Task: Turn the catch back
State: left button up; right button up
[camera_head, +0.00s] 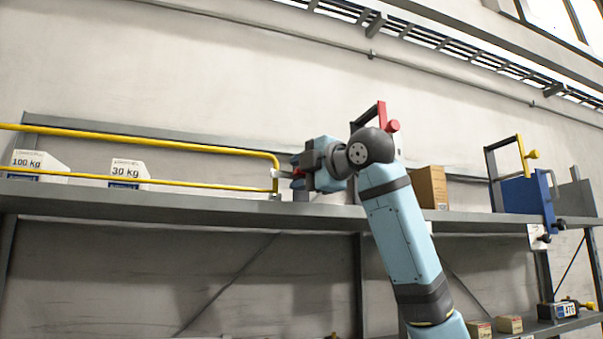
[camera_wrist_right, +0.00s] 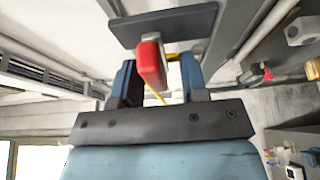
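The red catch (camera_wrist_right: 151,60) shows in the right wrist view as a red block between my two fingers, with a gap on each side. In the head view only a small red piece (camera_head: 298,173) shows beside my right gripper (camera_head: 284,180), at the right end of the yellow rail (camera_head: 150,137). My right gripper also fills the lower middle of the wrist view (camera_wrist_right: 158,82). Its fingers are apart and not closed on the red block. The gripper hides most of the catch and its mount in the head view. My left gripper is not in view.
White boxes marked 100 kg (camera_head: 38,165) and 30 kg (camera_head: 128,172) stand behind the rail on the shelf (camera_head: 170,200). A cardboard box (camera_head: 430,187), a red-knobbed frame (camera_head: 392,126) and a blue panel (camera_head: 526,196) are to the right. A dark plate (camera_wrist_right: 165,24) lies beyond my fingertips.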

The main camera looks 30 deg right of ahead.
jog(key=shift+s, duration=0.1)
jog(key=s+d+b, duration=0.1)
jog(key=s+d, duration=0.1)
jog(key=s, duration=1.1)
jog(key=shift+s, duration=0.3)
jog(key=shift+d, duration=0.1)
